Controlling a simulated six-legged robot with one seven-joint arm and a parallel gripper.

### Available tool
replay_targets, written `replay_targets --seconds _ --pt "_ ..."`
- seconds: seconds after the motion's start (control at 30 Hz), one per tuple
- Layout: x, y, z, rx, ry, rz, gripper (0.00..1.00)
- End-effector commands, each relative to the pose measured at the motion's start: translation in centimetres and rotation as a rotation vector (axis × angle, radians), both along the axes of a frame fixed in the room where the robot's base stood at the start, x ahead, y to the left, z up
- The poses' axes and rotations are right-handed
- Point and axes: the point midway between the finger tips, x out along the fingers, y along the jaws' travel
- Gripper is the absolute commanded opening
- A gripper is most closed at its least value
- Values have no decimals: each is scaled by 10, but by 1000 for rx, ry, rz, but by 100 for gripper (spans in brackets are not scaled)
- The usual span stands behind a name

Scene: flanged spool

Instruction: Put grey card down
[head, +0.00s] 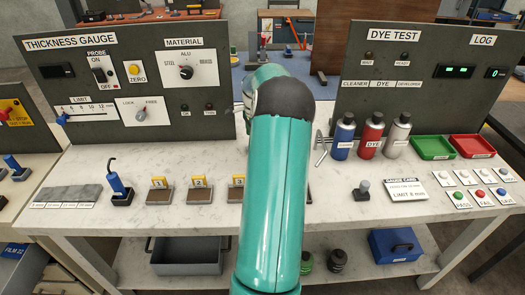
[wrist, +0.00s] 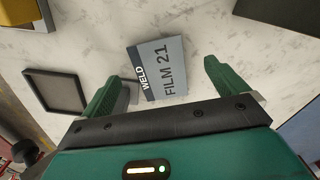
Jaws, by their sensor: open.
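The grey card (wrist: 174,78), marked FILM 21 and WELD, shows in the wrist view over the pale marble top. It appears to lie flat there. My gripper (wrist: 163,76) is open, with one green finger on each side of the card. A clear gap separates the right finger from the card. In the head view my green arm hides the gripper and the card.
In the wrist view a dark square frame (wrist: 57,90) lies left of the fingers. In the head view, the bench (head: 200,160) holds numbered blocks, a blue bottle (head: 343,137), a red bottle (head: 370,136), a green tray (head: 432,148) and a red tray (head: 472,147). Two upright panels stand behind.

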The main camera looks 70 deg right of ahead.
Motion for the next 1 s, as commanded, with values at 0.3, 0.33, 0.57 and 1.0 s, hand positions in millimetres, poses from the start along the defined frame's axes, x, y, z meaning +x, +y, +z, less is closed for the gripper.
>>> replay_targets --seconds 0.3,0.33,0.57,1.0 --pt "-3 1 -44 3 0 -2 98" --pt "-3 1 -46 1 0 -3 98" --pt "-3 1 -48 1 0 -3 98" --pt "-3 1 -47 1 1 -3 46"
